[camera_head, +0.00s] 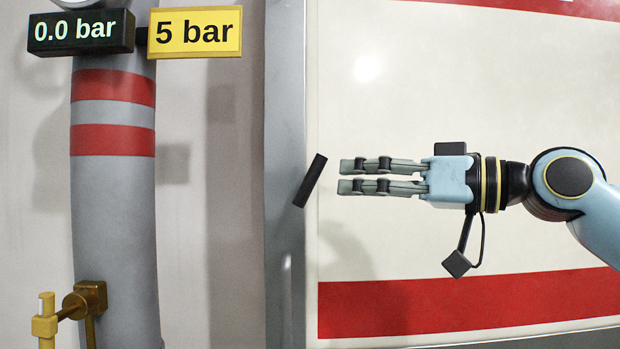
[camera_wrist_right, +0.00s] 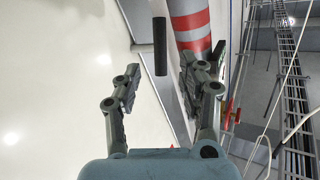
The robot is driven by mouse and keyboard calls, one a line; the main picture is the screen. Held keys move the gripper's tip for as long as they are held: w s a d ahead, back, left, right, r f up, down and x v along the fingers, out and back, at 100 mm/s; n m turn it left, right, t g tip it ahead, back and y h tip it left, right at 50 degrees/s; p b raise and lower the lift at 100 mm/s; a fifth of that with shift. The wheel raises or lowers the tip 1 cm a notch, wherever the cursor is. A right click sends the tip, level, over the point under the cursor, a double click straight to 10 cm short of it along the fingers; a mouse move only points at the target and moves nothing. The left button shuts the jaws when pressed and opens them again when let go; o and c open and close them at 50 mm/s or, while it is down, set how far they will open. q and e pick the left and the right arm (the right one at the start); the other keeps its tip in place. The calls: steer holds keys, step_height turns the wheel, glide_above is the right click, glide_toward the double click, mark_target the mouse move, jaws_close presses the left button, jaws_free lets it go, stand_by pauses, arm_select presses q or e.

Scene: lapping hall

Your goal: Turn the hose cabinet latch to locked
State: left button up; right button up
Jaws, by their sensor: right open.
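The hose cabinet (camera_head: 440,110) is a white panel with red bands and a grey frame. Its latch (camera_head: 310,181) is a short black bar at the left edge of the door, tilted with its top to the right. My right gripper (camera_head: 350,177) points left in the head view, just right of the latch and apart from it. In the right wrist view the latch (camera_wrist_right: 160,46) stands ahead, between the lines of the two open fingers (camera_wrist_right: 158,80). Nothing is between the fingers. My left gripper is not in view.
A grey pipe (camera_head: 115,220) with red bands stands left of the cabinet. It carries a display (camera_head: 80,32) reading 0.0 bar, beside a yellow 5 bar sign (camera_head: 195,32). A brass valve (camera_head: 88,298) with a yellow handle sits low on the pipe.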

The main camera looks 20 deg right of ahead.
mark_target(310, 181)
steer(key=p+x, duration=0.2)
steer(key=x, duration=0.5)
steer(key=shift+r, duration=0.1)
steer(key=shift+w+a+p, duration=0.35)
steer(key=shift+w+a, duration=0.1)
steer(key=shift+w, duration=0.05)
jaws_close()
